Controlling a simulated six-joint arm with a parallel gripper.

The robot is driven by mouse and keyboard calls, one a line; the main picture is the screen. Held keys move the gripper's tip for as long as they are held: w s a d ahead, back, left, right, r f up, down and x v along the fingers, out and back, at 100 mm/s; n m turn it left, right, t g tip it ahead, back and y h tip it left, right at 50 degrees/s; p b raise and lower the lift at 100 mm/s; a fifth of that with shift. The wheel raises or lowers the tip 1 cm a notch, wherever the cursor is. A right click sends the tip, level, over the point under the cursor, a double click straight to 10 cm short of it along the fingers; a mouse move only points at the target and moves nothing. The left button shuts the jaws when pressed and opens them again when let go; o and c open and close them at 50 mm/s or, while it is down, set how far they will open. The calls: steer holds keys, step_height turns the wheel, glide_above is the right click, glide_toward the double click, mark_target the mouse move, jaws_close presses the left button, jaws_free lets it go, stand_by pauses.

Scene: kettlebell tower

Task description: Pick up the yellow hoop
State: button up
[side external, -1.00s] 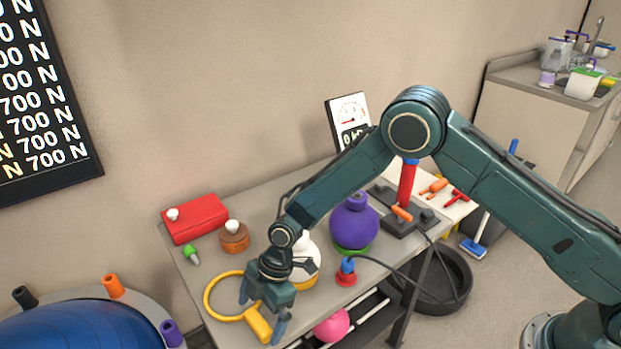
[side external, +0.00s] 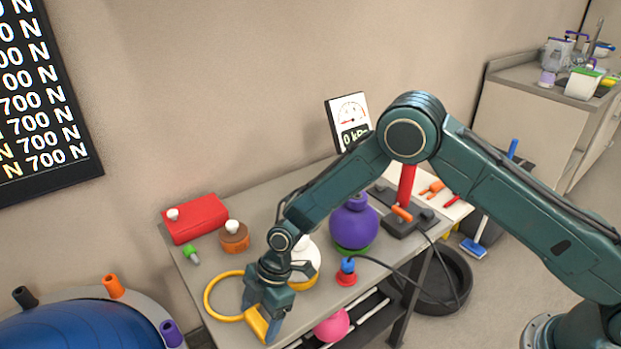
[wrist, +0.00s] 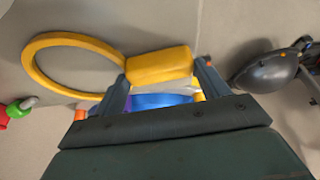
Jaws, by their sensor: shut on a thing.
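The yellow hoop (side external: 207,297) lies at the front left part of the grey table, a ring with a thick block-like handle. My gripper (side external: 262,322) is over the handle at the table's front edge, with its fingers on either side of it. In the wrist view the hoop's ring (wrist: 28,66) extends to the left and its yellow handle (wrist: 160,66) sits between the fingertips of my gripper (wrist: 165,78). My gripper is shut on the handle. In the side view the fingers partly hide the handle. I cannot tell whether the hoop is clear of the tabletop.
A white-and-yellow kettlebell (side external: 312,262) stands close behind my gripper. A purple kettlebell (side external: 353,225) and a blue-and-red piece (side external: 346,272) are to the right. A red box (side external: 195,219), a brown weight (side external: 233,238) and a green peg (side external: 192,255) stand behind the hoop.

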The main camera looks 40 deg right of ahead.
steer(key=shift+r, duration=0.1)
step_height(320, 180, up, 20)
stand_by(0.9)
stand_by(0.5)
steer(key=d+r+m+t+h, duration=0.1)
steer(key=d+m, duration=0.6)
steer(key=d, duration=0.8)
steer(key=w+d+r+m+t+h, duration=0.1)
steer(key=d+m, duration=0.7)
steer(key=d, duration=0.8)
step_height(320, 180, up, 3)
steer(key=t+h, duration=0.1)
steer(key=t, duration=0.1)
steer(key=shift+w+d+t, duration=0.15)
steer(key=shift+w+t, duration=0.05)
steer(key=shift+t, duration=0.2)
